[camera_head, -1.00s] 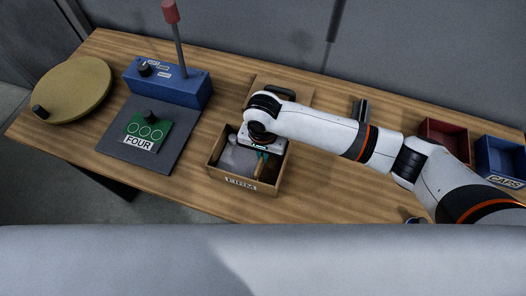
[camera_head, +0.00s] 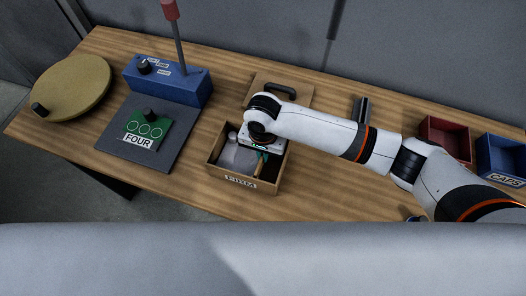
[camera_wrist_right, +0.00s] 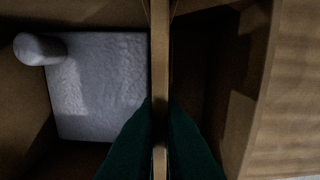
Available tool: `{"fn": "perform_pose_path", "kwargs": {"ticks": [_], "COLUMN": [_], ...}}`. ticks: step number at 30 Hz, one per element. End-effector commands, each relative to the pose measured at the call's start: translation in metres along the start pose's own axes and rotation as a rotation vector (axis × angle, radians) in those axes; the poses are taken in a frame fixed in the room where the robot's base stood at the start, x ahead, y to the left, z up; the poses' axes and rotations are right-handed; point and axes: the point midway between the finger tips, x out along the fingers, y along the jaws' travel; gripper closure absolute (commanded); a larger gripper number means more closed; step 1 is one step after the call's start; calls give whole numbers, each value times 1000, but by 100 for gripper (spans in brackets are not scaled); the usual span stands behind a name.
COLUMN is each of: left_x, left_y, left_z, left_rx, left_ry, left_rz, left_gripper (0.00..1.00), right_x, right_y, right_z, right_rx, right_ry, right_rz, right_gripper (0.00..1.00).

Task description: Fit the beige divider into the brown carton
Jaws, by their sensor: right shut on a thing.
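The brown carton (camera_head: 214,170) stands open on the table, with a label on its front wall. My right gripper (camera_wrist_right: 160,130) points down into it, its green fingers shut on the beige divider (camera_wrist_right: 160,60). In the right wrist view the divider stands edge-up between the fingers. A pale textured block (camera_wrist_right: 100,85) and a rounded pale piece (camera_wrist_right: 40,48) lie in the compartment to its left. The space to its right is dark and looks empty. The divider's lower edge is hidden, so I cannot tell whether it touches the floor. My left gripper is out of view.
A board with a black handle (camera_head: 280,90) lies behind the carton. A red bin (camera_head: 445,137) and a blue bin (camera_head: 501,160) stand at right. A grey panel (camera_head: 130,165), a blue box with a lever (camera_head: 170,82) and a round tan disc (camera_head: 72,85) are at left.

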Motion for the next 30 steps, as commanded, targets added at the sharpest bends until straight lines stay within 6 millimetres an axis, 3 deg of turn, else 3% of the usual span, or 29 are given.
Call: {"fn": "perform_pose_path", "kwargs": {"ticks": [30], "left_x": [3], "left_y": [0], "left_z": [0], "left_rx": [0], "left_ry": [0], "left_rz": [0], "left_gripper": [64], "right_x": [10], "right_y": [0], "right_z": [0], "right_rx": [0], "right_ry": [0], "right_rz": [0], "right_gripper": [100]}}
